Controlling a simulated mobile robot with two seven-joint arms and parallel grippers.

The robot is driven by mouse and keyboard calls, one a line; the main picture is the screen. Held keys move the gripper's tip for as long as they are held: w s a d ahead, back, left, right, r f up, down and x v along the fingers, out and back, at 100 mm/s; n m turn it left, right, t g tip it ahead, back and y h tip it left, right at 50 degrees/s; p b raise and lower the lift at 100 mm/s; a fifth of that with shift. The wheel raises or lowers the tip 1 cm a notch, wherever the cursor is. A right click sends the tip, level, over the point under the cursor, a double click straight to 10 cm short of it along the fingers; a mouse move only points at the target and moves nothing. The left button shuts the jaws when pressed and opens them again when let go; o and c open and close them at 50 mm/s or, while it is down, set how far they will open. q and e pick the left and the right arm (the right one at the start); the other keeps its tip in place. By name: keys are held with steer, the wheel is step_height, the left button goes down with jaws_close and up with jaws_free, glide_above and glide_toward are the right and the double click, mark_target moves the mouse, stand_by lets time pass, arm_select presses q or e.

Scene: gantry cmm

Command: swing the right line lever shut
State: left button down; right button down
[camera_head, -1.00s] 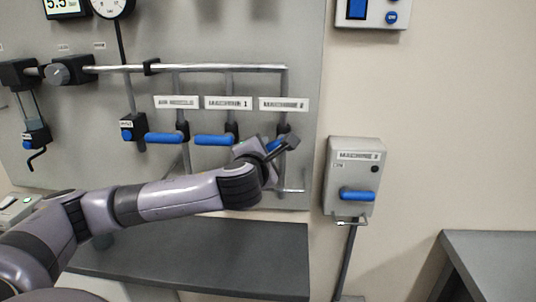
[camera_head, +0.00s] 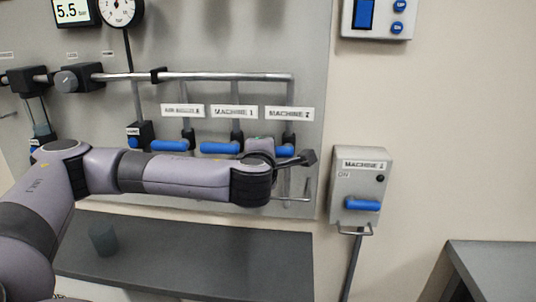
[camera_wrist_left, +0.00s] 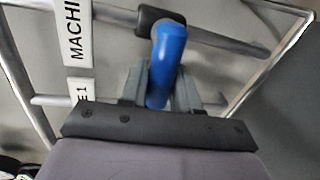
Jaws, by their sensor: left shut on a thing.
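The right line lever has a blue handle (camera_head: 285,150) under the MACHINE 2 label (camera_head: 289,113) on the wall panel. The handle lies about level, across its vertical pipe. My left gripper (camera_head: 300,158) is at this handle, partly hidden behind my own wrist in the head view. In the left wrist view the blue handle (camera_wrist_left: 168,60) sits between the two grey fingers of the left gripper (camera_wrist_left: 163,88), which are shut on it. The handle's black valve hub (camera_wrist_left: 158,20) shows just beyond. My right gripper is not in view.
Two similar blue levers (camera_head: 170,146) (camera_head: 220,148) lie level to the left. A grey MACHINE 2 box (camera_head: 360,185) with a blue handle is on the wall to the right. A dark shelf (camera_head: 220,255) lies below the panel. A bent metal rod (camera_head: 307,190) is near my gripper.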

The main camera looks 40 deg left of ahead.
arm_select(q)
steer(key=shift+r+m, duration=0.2)
steer(key=shift+m, duration=0.3)
stand_by(0.5)
steer(key=c, duration=0.9)
jaws_free()
steer(key=shift+c, duration=0.2)
steer(key=shift+s+d, duration=0.1)
steer(key=v, duration=0.7)
